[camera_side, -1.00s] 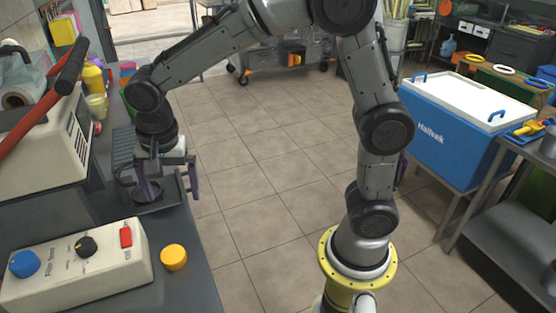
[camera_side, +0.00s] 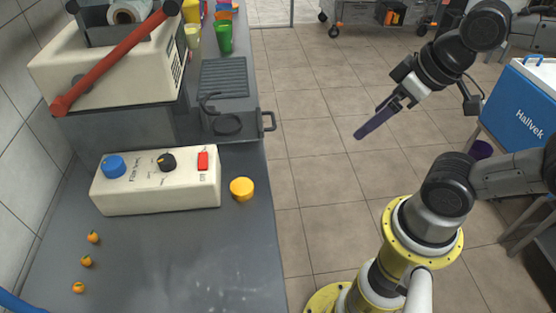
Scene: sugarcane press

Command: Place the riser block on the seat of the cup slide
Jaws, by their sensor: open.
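The cup slide (camera_side: 249,130) is a dark grey plate at the counter's right edge, with a loop handle (camera_side: 268,120) sticking out to the right. Its round seat (camera_side: 228,124) is dark, and nothing shows standing on it. A squat round yellow block (camera_side: 242,188) sits on the counter in front of the slide, beside the control box; it may be the riser block, but I cannot be sure. My gripper (camera_side: 368,130) is over the floor, well right of the slide, pointing down-left. It is open and no object shows in it; its purple fingers overlap in this view.
The cream control box (camera_side: 155,182) stands left of the yellow block. The cream press (camera_side: 108,72) with a red lever (camera_side: 115,62) is behind it. A ribbed tray (camera_side: 223,78) and green cup (camera_side: 224,37) lie beyond the slide. The front counter is mostly clear, with small orange fruits (camera_side: 86,261) at left.

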